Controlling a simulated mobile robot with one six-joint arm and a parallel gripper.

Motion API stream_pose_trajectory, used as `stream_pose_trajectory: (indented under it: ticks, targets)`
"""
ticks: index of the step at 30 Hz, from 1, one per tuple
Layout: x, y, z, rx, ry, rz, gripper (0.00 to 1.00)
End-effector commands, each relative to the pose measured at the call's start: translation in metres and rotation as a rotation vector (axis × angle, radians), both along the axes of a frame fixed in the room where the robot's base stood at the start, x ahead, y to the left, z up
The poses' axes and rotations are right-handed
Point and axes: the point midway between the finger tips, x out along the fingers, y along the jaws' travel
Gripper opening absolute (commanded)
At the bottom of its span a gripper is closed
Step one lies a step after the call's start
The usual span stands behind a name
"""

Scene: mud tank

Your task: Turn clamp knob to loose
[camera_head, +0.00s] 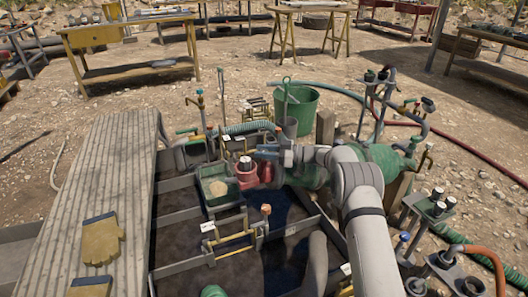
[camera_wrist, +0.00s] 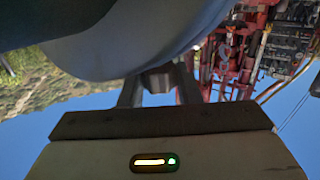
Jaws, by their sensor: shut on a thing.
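My gripper (camera_head: 266,152) reaches in from the right over the middle of the mud tank, close to a red fitting (camera_head: 247,173) with a dark and white cap. In the wrist view my gripper (camera_wrist: 157,92) has its two dark fingers on either side of a small grey block, which I take as the clamp knob (camera_wrist: 157,79). The fingers are shut on it. A large grey rounded body (camera_wrist: 130,40) fills the view just beyond and hides most of the surroundings. The knob's turn position cannot be read. In the head view the knob cannot be made out at the fingertips.
A green tray (camera_head: 217,187) with pale material stands left of the red fitting. An orange-topped post (camera_head: 266,210) rises in front. A ribbed walkway (camera_head: 100,190) with yellow gloves (camera_head: 101,240) lies left. A green bucket (camera_head: 296,108) and several valves and hoses crowd behind and right.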

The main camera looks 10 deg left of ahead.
Motion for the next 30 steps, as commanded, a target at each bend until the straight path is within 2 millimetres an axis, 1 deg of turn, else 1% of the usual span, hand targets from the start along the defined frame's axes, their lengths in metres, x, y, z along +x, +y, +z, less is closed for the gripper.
stream_pose_trajectory:
  ticks: [14,15,21,28,30]
  targets:
    - [0.0003,0.0005,0.0016,0.002,-0.001,0.01,0.07]
    - [0.0003,0.0005,0.0017,0.002,-0.002,0.01,0.34]
    - [0.0003,0.0004,0.0011,0.001,-0.001,0.01,0.5]
    - [0.0002,0.0,0.0007,0.001,-0.001,0.01,0.51]
    - [0.0007,-0.0028,0.001,0.001,-0.001,0.01,0.51]
